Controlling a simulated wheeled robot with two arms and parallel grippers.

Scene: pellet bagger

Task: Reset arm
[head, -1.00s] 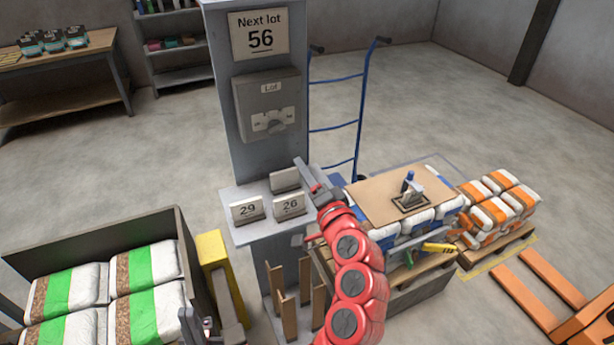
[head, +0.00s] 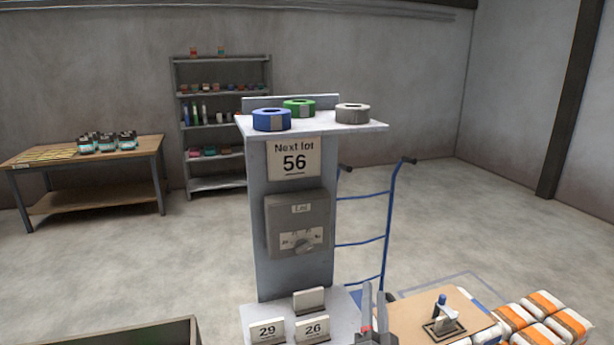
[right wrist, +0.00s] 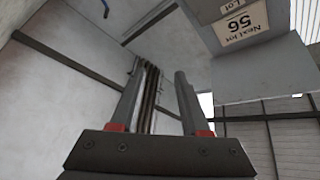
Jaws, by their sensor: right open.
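My right gripper (head: 373,305) shows at the bottom of the head view, pointing up with its two fingers apart. It is in front of the lower shelf of the grey column (head: 265,190), to the right of the cards. In the right wrist view the gripper (right wrist: 166,95) is open, with nothing between its fingers. The column's "Next lot 56" sign (right wrist: 240,25) shows upside down beyond it there. My left gripper is not in view.
Cards 29 (head: 268,331) and 26 (head: 313,327) stand on the column's lower shelf (head: 338,300). Blue, green and grey tape rolls (head: 271,119) sit on its top shelf. A cardboard sheet (head: 405,318) bearing a hand tool (head: 443,318) and orange-white bags (head: 543,318) are at right. A blue hand truck (head: 387,225) stands behind.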

